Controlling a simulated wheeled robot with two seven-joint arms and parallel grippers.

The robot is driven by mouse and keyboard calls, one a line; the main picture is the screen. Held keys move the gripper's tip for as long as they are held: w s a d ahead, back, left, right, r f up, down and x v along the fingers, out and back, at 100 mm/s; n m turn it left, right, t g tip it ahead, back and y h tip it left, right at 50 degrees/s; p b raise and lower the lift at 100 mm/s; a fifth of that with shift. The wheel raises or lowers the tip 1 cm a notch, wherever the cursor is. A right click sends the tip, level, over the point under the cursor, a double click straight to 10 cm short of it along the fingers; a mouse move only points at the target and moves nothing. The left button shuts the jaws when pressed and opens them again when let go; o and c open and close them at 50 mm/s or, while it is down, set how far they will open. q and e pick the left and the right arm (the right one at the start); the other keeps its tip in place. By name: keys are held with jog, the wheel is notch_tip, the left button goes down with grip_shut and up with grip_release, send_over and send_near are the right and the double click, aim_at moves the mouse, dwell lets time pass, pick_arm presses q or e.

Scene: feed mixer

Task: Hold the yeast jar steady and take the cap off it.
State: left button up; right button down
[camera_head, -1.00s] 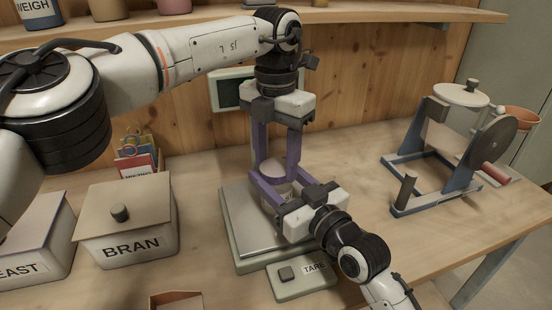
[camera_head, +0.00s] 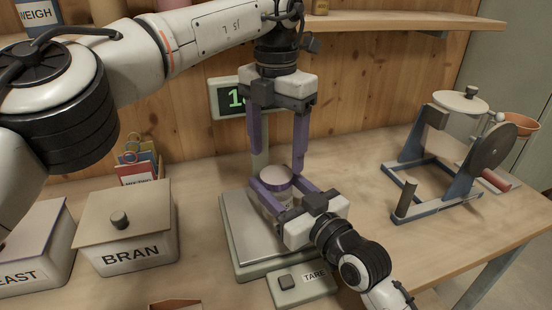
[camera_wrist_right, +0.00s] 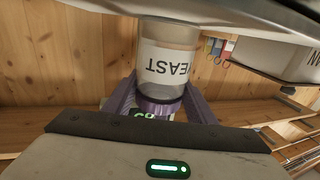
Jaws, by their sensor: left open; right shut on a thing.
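The yeast jar (camera_head: 284,198) stands upright on the scale plate with its cap (camera_head: 276,177) on top, a pale disc with a purple rim. In the right wrist view the jar (camera_wrist_right: 172,62) appears upside down, its YEAST label readable, with the dark purple cap (camera_wrist_right: 158,104) at its lower end. My right gripper (camera_head: 282,190) is shut on the jar, its purple fingers on either side near the top. My left gripper (camera_head: 276,160) is open and empty, pointing down above the cap, its fingers spread wider than the cap and apart from it.
The scale (camera_head: 232,228) has a lit display (camera_head: 228,98) behind and a TARE button (camera_head: 287,283) in front. A BRAN bin (camera_head: 125,250) and a yeast bin (camera_head: 30,275) stand left. A cranked mill (camera_head: 455,165) stands right. A shelf (camera_head: 400,20) runs above.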

aim_at(276, 174)
pick_arm(q)
notch_tip(276, 174, up, 2)
jog(key=m, duration=0.3)
jog(key=shift+w+d, duration=0.1)
jog(key=shift+d, duration=0.05)
jog(key=m, duration=0.1)
jog(key=r+m, duration=0.1)
jog(key=m, duration=0.1)
jog(key=shift+r+m, duration=0.25)
jog(key=shift+m, duration=0.05)
jog(key=shift+f, duration=3.95)
jog(key=c, duration=1.1)
jog(key=n, duration=0.6)
jog(key=shift+n, duration=0.4)
jog(key=o, duration=1.2)
